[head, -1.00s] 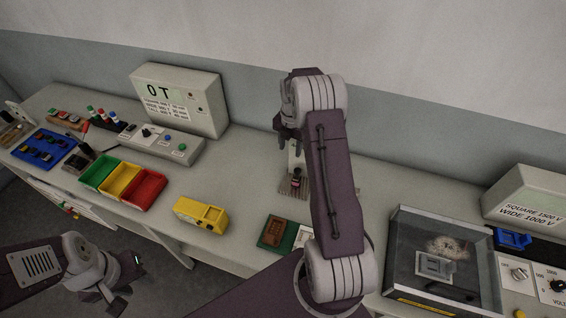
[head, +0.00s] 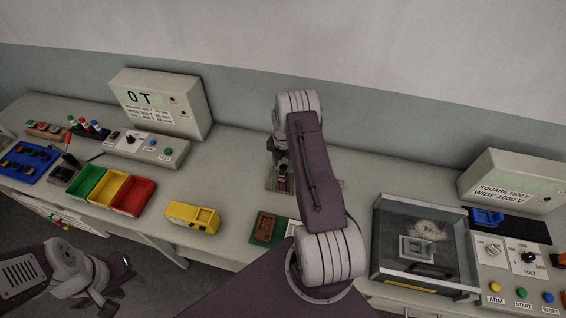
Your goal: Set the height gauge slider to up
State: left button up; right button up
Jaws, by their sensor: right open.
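A small upright device with a dark and red part (head: 283,171) stands on a ribbed plate (head: 272,186) at the middle of the bench. It may be the height gauge; its slider and markings are too small and too covered to read. My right gripper (head: 277,156) is open, pointing down just above and at this device. My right arm hides part of the device, and I cannot tell whether the fingers touch it. My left gripper (head: 120,283) hangs low at the left, in front of the bench and away from the device; its jaw opening is unclear.
Green, yellow and red bins (head: 134,196), a yellow box (head: 192,217) and a green board (head: 266,229) lie left and in front. A clear-lidded case (head: 428,285) and a control panel (head: 508,277) stand right. A display box (head: 160,103) stands behind left.

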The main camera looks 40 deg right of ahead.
grip_shut()
jog(key=shift+r, duration=0.1)
dwell(1.3)
